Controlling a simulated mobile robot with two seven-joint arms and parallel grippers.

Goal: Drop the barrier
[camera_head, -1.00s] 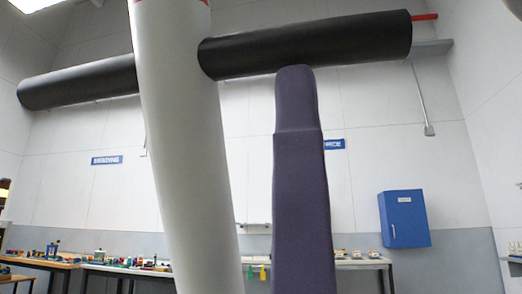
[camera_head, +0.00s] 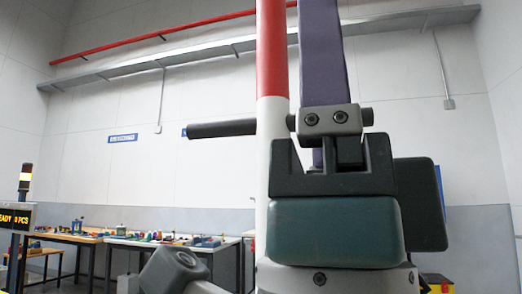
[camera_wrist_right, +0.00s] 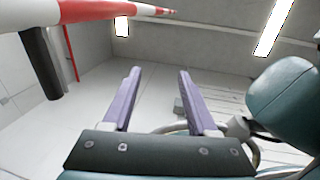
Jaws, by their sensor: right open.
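The barrier pole (camera_head: 271,125), white below and red above, stands close in front of me in the head view and runs out of the top edge. A black bar (camera_head: 222,128) sticks out to its left. In the right wrist view the red-and-white pole (camera_wrist_right: 95,11) crosses the upper left, with a black bar (camera_wrist_right: 40,62) hanging from it. My right gripper (camera_wrist_right: 158,74) is open, with two purple fingers apart and nothing between them; pole and bar lie left of the fingers. In the head view its body covers part of the pole. My left gripper is not in view.
Workbenches (camera_head: 120,243) with small parts line the back wall at left. A signal light (camera_head: 25,177) and a lit display (camera_head: 16,218) stand at far left. A grey wall duct (camera_head: 200,52) and a red pipe (camera_head: 150,35) run high up.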

